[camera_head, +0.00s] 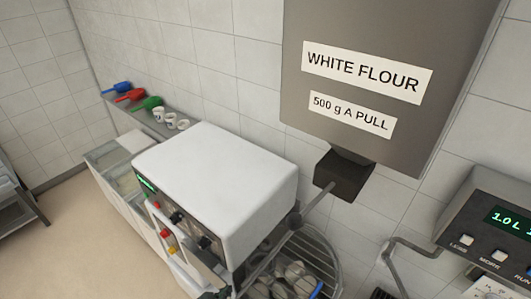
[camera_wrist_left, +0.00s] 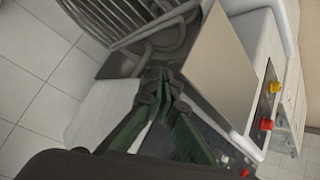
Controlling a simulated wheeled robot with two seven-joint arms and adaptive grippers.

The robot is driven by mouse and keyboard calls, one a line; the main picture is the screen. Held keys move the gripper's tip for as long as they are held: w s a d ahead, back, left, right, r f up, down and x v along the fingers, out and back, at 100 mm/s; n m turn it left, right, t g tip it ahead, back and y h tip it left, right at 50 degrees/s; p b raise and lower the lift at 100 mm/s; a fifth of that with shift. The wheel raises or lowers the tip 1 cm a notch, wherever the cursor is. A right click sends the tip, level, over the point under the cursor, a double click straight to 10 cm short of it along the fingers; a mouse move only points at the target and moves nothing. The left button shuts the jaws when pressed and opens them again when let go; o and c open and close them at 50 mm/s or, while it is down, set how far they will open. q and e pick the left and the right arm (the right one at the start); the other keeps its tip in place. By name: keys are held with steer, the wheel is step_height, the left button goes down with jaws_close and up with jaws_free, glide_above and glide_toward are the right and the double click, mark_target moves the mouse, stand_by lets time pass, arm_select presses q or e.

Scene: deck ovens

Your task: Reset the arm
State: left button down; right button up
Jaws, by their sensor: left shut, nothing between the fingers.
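My left gripper (camera_wrist_left: 161,80) shows in the left wrist view. Its dark green fingers are shut with nothing between them. It is beside the white machine (camera_wrist_left: 288,70) with red and yellow buttons, and below the curved metal bars in that picture. I cannot clearly make out the gripper in the head view. My right gripper is in neither view.
The white machine (camera_head: 220,180) stands at centre, beside a wire-guarded bowl (camera_head: 325,262). A grey white-flour dispenser (camera_head: 390,60) with a dark spout (camera_head: 343,176) hangs above. A metered unit (camera_head: 490,235) is at right. Blue, red and green scoops lie on a back-left shelf.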

arm_select(q)
steer(key=s+a+f+g+y, duration=0.3)
steer(key=s+a+g+y, duration=0.15)
steer(key=s+a, duration=1.5)
step_height(320, 180, down, 36)
steer(key=g+b, duration=0.2)
steer(key=b, duration=0.6)
steer(key=s+f+b, duration=0.4)
steer(key=s+f, duration=0.6)
steer(key=f, duration=0.4)
steer(key=s+f+m+g+b, duration=0.1)
steer(key=s+f+b, duration=0.3)
steer(key=s+f, duration=0.6)
step_height(320, 180, down, 4)
steer(key=shift+s+a+f+h+b, duration=0.1)
steer(key=shift+s+a+h+b, duration=0.2)
steer(key=shift+h+b, duration=0.1)
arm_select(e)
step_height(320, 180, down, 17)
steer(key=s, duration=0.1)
arm_select(q)
steer(key=shift+g, duration=0.25)
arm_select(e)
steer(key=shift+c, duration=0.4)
